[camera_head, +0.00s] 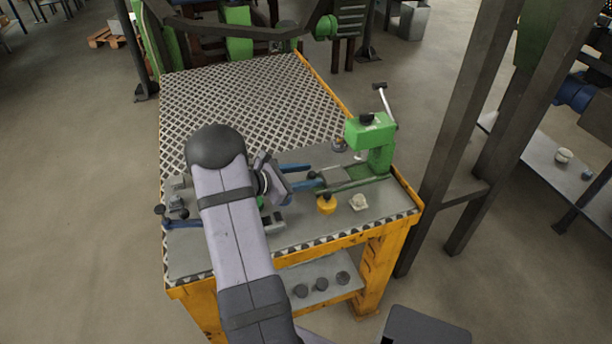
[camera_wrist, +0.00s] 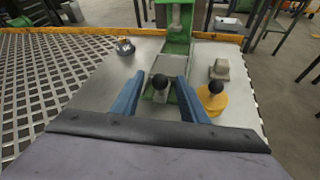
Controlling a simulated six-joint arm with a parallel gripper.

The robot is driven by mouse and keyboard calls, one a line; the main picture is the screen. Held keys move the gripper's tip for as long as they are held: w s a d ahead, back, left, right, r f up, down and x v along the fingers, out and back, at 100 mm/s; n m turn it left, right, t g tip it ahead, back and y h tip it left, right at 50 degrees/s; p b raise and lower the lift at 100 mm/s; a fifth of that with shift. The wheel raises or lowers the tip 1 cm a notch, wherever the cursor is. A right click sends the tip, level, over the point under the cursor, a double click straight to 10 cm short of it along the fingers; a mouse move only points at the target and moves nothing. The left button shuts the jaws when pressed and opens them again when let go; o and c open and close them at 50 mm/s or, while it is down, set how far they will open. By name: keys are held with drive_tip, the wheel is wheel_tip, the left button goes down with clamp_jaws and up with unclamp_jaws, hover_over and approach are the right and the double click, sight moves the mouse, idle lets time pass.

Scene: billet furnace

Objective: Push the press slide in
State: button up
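The green press (camera_head: 372,140) stands at the right end of the workbench; its column also shows at the top of the wrist view (camera_wrist: 181,22). The grey press slide (camera_head: 336,174) sticks out from the press on green rails, towards my gripper. In the wrist view the slide's plate (camera_wrist: 167,66) ends near me in a dark round knob (camera_wrist: 160,82). My gripper (camera_head: 311,175) is open, with two blue fingers apart. In the wrist view (camera_wrist: 160,86) the knob appears between the fingers, with gaps on both sides. I cannot tell whether anything touches.
A yellow piece with a black knob (camera_head: 326,203) and a pale block (camera_head: 359,202) stand in front of the rails. A small round metal part (camera_wrist: 125,47) lies left of the slide. The perforated bench top (camera_head: 245,100) behind is clear. A dark steel post stands right of the bench.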

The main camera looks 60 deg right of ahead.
drive_tip(key=shift+b+v, duration=0.6)
drive_tip(key=shift+v, duration=3.1)
drive_tip(key=s+d+r+m+g+y+p, duration=0.1)
drive_tip(key=s+d+r+m+y+p, duration=0.1)
drive_tip(key=s+d+m+y+p, duration=0.3)
drive_tip(key=s+r+m+g+p, duration=0.1)
drive_tip(key=s+r+m, duration=0.1)
drive_tip(key=s, duration=0.5)
drive_tip(key=s+d+r+m+g+y+p, duration=0.1)
drive_tip(key=s+d+r+m+y+p, duration=0.1)
drive_tip(key=s+d+m+y+p, duration=0.3)
drive_tip(key=w+a+m+t+b, duration=0.1)
drive_tip(key=w+a+m+t, duration=0.2)
drive_tip(key=w+m+t, duration=0.4)
drive_tip(key=w+m, duration=0.2)
drive_tip(key=w, duration=0.5)
drive_tip(key=shift+w+a+t+y+b, duration=0.2)
drive_tip(key=shift+t+y+b, duration=0.1)
drive_tip(key=shift+t+b, duration=0.1)
drive_tip(key=shift+f, duration=0.2)
